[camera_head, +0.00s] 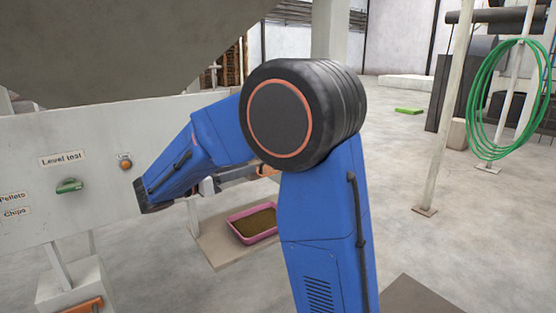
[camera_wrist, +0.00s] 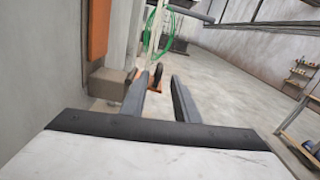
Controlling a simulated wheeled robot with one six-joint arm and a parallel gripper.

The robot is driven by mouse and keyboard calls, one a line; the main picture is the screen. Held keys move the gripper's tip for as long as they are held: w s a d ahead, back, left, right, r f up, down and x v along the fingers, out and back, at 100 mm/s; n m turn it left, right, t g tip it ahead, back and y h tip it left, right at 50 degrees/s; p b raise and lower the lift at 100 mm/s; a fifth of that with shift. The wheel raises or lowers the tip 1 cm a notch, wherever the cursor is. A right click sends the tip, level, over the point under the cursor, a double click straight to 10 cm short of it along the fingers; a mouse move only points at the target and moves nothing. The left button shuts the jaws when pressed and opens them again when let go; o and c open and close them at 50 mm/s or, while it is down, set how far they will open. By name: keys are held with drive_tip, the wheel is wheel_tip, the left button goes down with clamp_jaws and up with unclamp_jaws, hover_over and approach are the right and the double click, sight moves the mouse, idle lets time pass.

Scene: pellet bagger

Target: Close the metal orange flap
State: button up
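In the wrist view, a flat orange panel (camera_wrist: 97,28), which looks like the metal flap, stands upright at the upper left, beside a grey wall. My gripper (camera_wrist: 157,76) has its two dark fingers apart with a clear gap, and nothing is held between them. The panel is to the left of the fingers and does not touch them. In the head view, my blue arm covers the middle and hides most of my gripper. An orange strip (camera_head: 238,174) shows behind the arm; I cannot tell whether it is the same flap.
A white panel (camera_head: 95,150) with a green handle (camera_head: 69,185) and an orange button (camera_head: 126,163) stands at the left. A pink tray (camera_head: 252,224) of pellets lies on the floor. A green hose (camera_head: 487,100) hangs at the right. The floor between is open.

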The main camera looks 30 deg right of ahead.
drive_tip(key=d, duration=1.4)
drive_tip(key=shift+w, duration=0.2)
clamp_jaws()
